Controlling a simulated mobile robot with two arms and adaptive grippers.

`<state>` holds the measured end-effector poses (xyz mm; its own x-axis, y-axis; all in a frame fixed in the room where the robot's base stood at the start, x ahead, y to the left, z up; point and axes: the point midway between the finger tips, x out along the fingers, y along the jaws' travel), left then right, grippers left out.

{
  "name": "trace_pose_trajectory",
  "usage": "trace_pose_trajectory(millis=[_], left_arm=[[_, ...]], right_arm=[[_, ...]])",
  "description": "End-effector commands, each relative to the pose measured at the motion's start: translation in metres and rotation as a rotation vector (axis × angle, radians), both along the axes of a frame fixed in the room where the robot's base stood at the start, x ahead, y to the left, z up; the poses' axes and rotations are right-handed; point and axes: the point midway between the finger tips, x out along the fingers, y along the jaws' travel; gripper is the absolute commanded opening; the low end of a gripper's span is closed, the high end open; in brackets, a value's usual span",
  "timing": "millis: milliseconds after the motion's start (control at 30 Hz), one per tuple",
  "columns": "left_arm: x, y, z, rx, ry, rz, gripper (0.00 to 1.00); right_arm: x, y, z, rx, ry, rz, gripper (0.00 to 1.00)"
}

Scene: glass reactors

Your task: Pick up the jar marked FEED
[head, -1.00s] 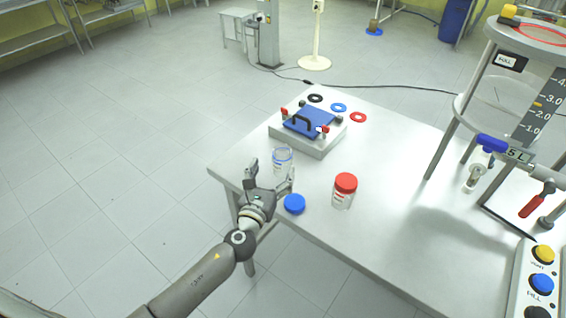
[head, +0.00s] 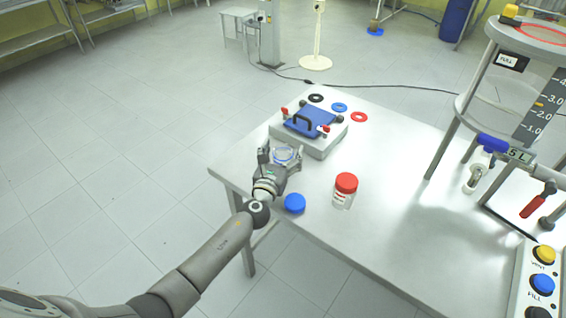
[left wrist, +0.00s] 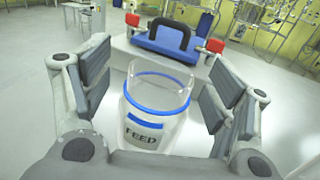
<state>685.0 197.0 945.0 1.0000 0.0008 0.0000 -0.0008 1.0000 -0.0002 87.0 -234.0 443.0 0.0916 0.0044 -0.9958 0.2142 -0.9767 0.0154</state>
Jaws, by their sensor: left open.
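The FEED jar (left wrist: 153,108) is clear glass with a blue ring round its neck and a dark FEED label facing the left wrist camera. It stands upright and lidless on the table. In the head view the jar (head: 284,154) shows only by its rim, the rest being hidden behind my left gripper (head: 280,158). In the left wrist view my left gripper (left wrist: 155,95) is open, with one finger on each side of the jar and visible gaps between. My right gripper is in neither view.
A blue lid (head: 295,203) lies near the table's (head: 285,222) front edge. A red-lidded jar (head: 344,190) stands right of it. A grey block with a blue plate and handle (head: 308,124) sits behind the FEED jar. A reactor frame (head: 446,138) and button box (head: 535,280) are at the right.

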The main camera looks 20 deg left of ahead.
Motion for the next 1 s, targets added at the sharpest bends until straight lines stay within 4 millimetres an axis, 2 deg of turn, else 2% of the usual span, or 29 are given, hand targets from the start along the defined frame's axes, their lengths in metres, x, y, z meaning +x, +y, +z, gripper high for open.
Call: trace_pose_trajectory(millis=[67,467,767,1000], left_arm=[[0.0,0.0,0.0,0.0,0.0,0.0,0.8],[-0.001,0.0,0.0,0.0,0.0,0.0,0.29],[0.0,0.0,0.003,0.0,-0.001,0.0,0.29],[0.0,0.0,0.024,0.0,-0.003,0.0,0.29]], right_arm=[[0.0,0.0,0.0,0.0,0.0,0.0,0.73],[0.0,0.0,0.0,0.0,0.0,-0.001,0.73],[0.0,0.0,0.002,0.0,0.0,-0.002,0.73],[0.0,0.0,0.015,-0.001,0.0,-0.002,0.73]])
